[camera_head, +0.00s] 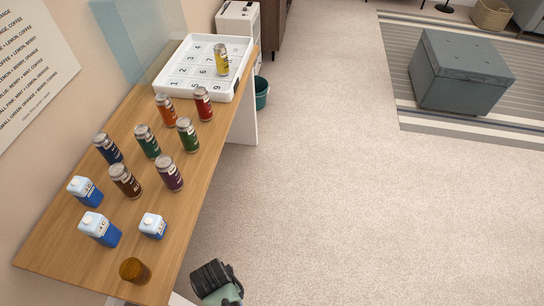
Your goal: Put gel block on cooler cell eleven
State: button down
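No gel block that I can make out is in view. A closed blue-grey chest (458,75), which looks like a cooler, stands on the striped rug at the right; its inside is hidden and no cell numbers show on it. A white tray (243,47) with numbered cells sits at the far end of the wooden counter; I can read only single digits, not an eleven. A yellow can (222,60) stands in it. A dark and pale-green part of my arm shows at the bottom edge, beside the counter; my gripper's fingers are not visible.
The wooden counter (60,240) holds several cans, several blue-and-white cartons and an amber cup (135,271). A clear bluish panel (150,35) stands behind the tray. A teal bin (262,92) stands past the counter. The carpet (330,200) to the right is clear.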

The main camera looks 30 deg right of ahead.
aim_at(230, 62)
jog(key=i+l+z, duration=0.2)
jog(key=i+z, duration=0.15)
jog(key=i+l+z, duration=0.1)
jog(key=i+z, duration=0.65)
jog(key=i+j, duration=0.15)
jog(key=i, duration=0.55)
jog(key=i+j+z, duration=0.1)
jog(key=i, duration=0.6)
